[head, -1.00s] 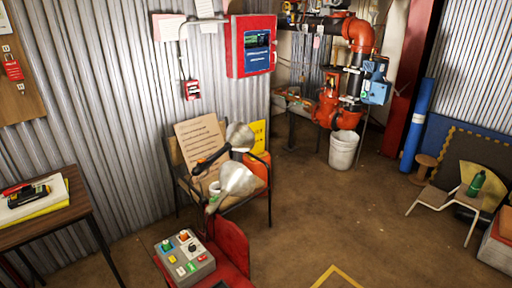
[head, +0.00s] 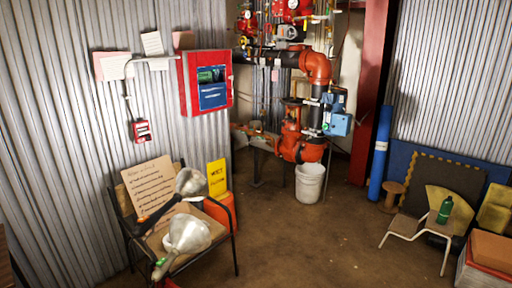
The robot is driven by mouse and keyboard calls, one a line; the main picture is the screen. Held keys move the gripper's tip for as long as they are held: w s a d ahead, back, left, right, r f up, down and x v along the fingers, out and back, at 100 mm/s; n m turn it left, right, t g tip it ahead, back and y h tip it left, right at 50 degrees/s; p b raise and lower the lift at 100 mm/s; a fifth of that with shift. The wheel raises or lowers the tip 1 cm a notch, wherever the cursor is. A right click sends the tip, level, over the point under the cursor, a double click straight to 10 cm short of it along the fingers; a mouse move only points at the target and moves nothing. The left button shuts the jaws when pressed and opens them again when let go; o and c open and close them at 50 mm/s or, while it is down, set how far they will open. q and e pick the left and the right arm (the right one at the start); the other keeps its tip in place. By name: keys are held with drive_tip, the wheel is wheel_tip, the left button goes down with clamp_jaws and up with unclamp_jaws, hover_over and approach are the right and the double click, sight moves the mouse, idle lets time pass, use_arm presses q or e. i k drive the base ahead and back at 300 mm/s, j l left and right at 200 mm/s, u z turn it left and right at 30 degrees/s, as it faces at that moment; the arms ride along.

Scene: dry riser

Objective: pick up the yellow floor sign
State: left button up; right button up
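The yellow floor sign (head: 217,179) stands upright by the corrugated wall, just behind the right side of a dark-framed chair (head: 236,240). It has dark lettering on its face. Its lower part is hidden behind an orange container (head: 221,210) and the chair. Neither of my grippers is in view.
The chair holds a cardboard notice (head: 150,185) and two shiny cone-shaped items (head: 187,235). A white bucket (head: 310,182) stands under red pipework (head: 316,68). At right are a low chair (head: 412,225) and a green bottle (head: 445,210). The middle floor is clear.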

sight(216, 170)
drive_tip(key=i+l+z, duration=0.25)
drive_tip(key=i, duration=0.9)
drive_tip(key=i+z, duration=0.3)
drive_tip(key=i, duration=0.9)
